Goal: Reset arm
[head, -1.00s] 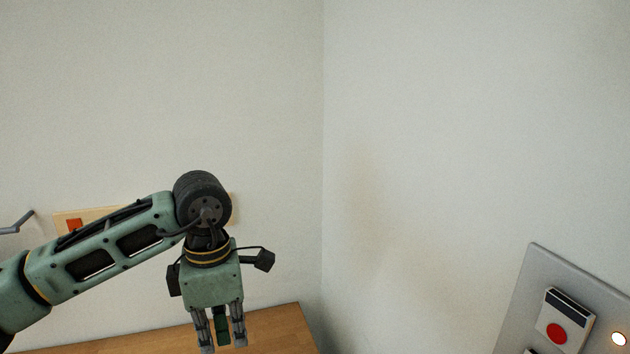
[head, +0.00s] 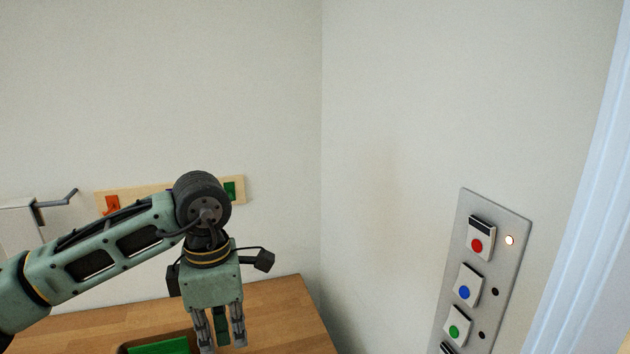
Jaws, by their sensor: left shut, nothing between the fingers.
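My left gripper (head: 222,342) hangs fingers down at the lower left of the head view, at the end of my green left arm. It is shut and empty. Its fingertips show in front of the wooden counter (head: 285,305); I cannot tell how high above it they are. My right gripper is not in view.
A tray with a green piece (head: 158,346) is partly cut off at the bottom edge. A wooden wall strip (head: 150,192) is partly behind my arm. A grey panel (head: 500,215) with red, blue and green buttons and one lit lamp (head: 509,240) is on the right wall. The wall corner is bare.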

